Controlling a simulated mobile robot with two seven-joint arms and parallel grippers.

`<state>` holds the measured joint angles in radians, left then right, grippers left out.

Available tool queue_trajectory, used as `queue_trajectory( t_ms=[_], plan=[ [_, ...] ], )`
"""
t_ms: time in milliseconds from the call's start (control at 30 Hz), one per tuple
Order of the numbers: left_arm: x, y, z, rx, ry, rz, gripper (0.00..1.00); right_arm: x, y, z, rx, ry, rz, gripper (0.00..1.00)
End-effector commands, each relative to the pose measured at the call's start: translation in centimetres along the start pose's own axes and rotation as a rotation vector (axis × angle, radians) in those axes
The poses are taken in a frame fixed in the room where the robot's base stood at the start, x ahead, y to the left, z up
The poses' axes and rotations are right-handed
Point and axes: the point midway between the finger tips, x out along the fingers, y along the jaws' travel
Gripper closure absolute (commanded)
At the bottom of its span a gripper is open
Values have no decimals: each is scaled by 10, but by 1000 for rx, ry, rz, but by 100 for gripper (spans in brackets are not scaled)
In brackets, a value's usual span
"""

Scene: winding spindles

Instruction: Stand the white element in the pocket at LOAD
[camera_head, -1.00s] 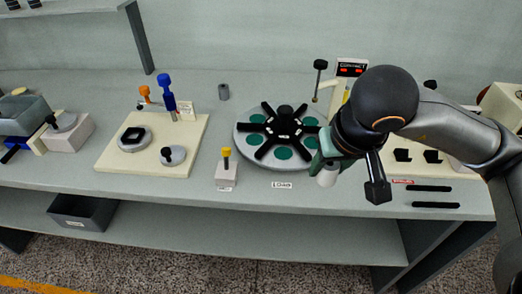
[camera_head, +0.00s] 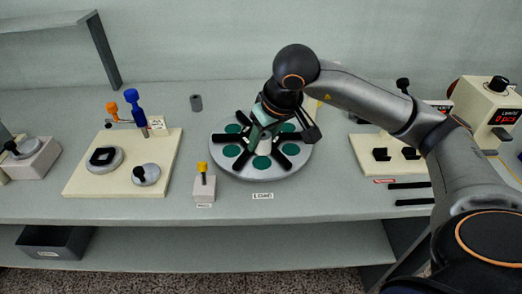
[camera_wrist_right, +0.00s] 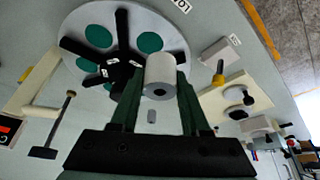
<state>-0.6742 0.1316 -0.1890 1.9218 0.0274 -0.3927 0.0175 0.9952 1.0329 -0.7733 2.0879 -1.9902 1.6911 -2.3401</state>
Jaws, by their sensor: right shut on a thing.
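The white element (camera_wrist_right: 160,72), a short cylinder with a dark hole in its end, is between the fingers of my right gripper (camera_wrist_right: 157,95) in the wrist view. In the head view my right gripper (camera_head: 257,133) is shut on it above the round grey turntable (camera_head: 222,165); the arm and fingers largely hide the element there. The turntable has black radial arms and several green round pockets. The LOAD label (camera_head: 263,196) lies on the bench at its front edge, near the front green pocket (camera_head: 262,162). My left gripper is not in view.
A small block with a yellow-topped knob (camera_head: 203,188) stands left of the LOAD label. A cream board (camera_head: 110,180) with orange and blue handles is further left. A cream fixture (camera_head: 370,160) is at right, behind my forearm.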

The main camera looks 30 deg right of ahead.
Motion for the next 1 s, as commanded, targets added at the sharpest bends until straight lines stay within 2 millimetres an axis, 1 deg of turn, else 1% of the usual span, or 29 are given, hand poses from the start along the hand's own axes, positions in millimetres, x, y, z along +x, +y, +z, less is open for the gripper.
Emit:
queue_trajectory(
  t_ms=[33, 100, 200, 367, 433, 600, 700, 1000],
  plan=[
    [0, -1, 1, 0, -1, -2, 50, 14, 5, 0, 2, -8, 2, 100],
    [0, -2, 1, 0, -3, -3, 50, 26, 9, -4, 2, -6, -1, 100],
    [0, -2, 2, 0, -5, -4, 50, 38, 14, -6, 0, -3, -1, 100],
    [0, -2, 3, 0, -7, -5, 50, 49, 18, -9, 0, -2, -1, 100],
    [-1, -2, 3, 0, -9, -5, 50, 59, 22, -10, 1, -5, 0, 100],
    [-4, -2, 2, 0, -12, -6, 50, 79, 21, 0, -1, -4, 0, 100],
    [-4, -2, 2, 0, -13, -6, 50, 84, 20, 1, -1, -2, -1, 100],
    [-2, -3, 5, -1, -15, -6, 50, 87, 20, 2, -1, -1, -1, 100]
  ],
)
